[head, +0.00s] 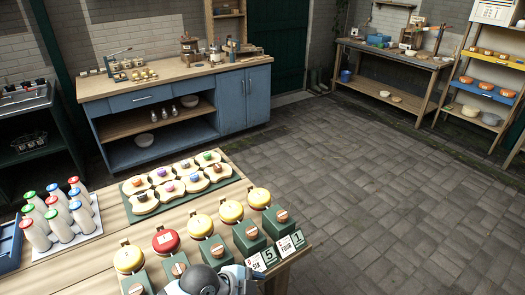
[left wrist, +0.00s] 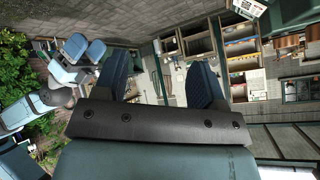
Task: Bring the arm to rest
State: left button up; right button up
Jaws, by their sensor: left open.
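My left gripper (left wrist: 158,76) shows in the left wrist view with its two dark blue fingers wide apart. Nothing is between them, and the room shows beyond. The wrist view looks tilted, with the grey paved floor at the top and shelving past the fingers. In the head view a grey and white rounded part of my arm shows at the bottom edge, in front of the table (head: 62,274). No gripper fingers show there.
The table holds white bottles with coloured caps (head: 60,212), a green board (head: 226,179) of wooden pieces, and a row of green blocks with yellow and red round tops (head: 231,211). A blue cabinet (head: 246,92) stands behind. The paved floor (head: 370,190) at right is clear.

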pick_arm(q)
jog(key=s+a+f+n+t+y, duration=0.2)
jog(key=s+a+f+n+t, duration=0.2)
jog(key=s+a+n, duration=0.2)
jog(key=s+a+f+n+t+y+p, duration=0.1)
jog(key=s+a+f+n+t+y, duration=0.2)
jog(key=a+n, duration=0.7)
jog(key=s+a+f+t, duration=0.1)
jog(key=s+a+f, duration=0.1)
jog(key=s, duration=0.1)
jog(key=shift+s+n, duration=0.3)
jog(key=shift+f, duration=0.1)
dwell(0.7)
